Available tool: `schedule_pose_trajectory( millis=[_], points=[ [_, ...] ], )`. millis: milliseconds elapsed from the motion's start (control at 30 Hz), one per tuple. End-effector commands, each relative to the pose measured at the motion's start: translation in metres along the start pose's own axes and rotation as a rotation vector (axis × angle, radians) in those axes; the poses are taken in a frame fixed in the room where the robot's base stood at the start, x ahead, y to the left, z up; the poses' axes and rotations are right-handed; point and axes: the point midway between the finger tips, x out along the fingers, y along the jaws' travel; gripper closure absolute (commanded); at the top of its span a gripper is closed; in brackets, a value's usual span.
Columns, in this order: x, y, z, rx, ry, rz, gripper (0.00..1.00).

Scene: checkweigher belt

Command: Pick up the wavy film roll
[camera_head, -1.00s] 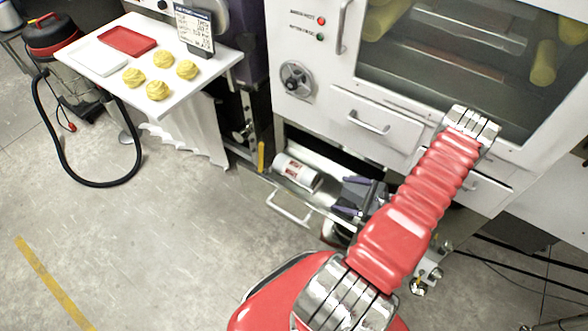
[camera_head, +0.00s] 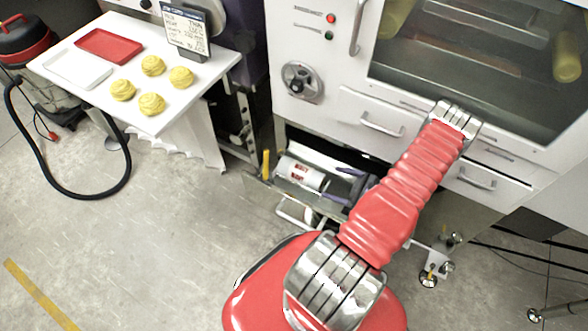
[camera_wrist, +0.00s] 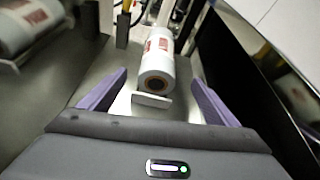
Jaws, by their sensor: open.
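The film roll (camera_head: 301,174), a white cylinder with red print, lies on its side in the low tray under the white cabinet. In the wrist view the roll (camera_wrist: 157,62) lies lengthwise ahead, its round end with a dark core facing me. My gripper (camera_wrist: 158,94) is open, with one purple finger on each side of the line to the roll. The roll looks just beyond the fingertips, and I see no contact. In the head view my gripper (camera_head: 342,183) is beside the roll's right end, partly hidden by my red arm. I cannot make out a wavy pattern.
A small white plate (camera_wrist: 152,100) stands before the roll's near end. The white cabinet (camera_head: 365,105) overhangs the tray. A side table (camera_head: 205,85) with yellow dough pieces stands left. The floor in front is clear.

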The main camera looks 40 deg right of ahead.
Motion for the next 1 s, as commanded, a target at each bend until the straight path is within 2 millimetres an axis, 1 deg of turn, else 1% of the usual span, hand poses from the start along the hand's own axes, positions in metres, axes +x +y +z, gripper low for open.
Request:
schedule_pose_trajectory(
  millis=[333, 467, 567, 900, 1000],
  points=[
    [0.005, 0.001, 0.002, -0.004, -0.002, 0.011, 0.16],
    [0.012, 0.002, 0.003, -0.006, -0.003, 0.015, 0.16],
    [0.023, 0.002, 0.003, -0.006, -0.003, 0.016, 0.16],
    [0.072, 0.004, 0.003, -0.007, -0.003, 0.018, 0.16],
    [0.084, 0.004, 0.003, -0.007, -0.003, 0.017, 0.16]
  ],
)
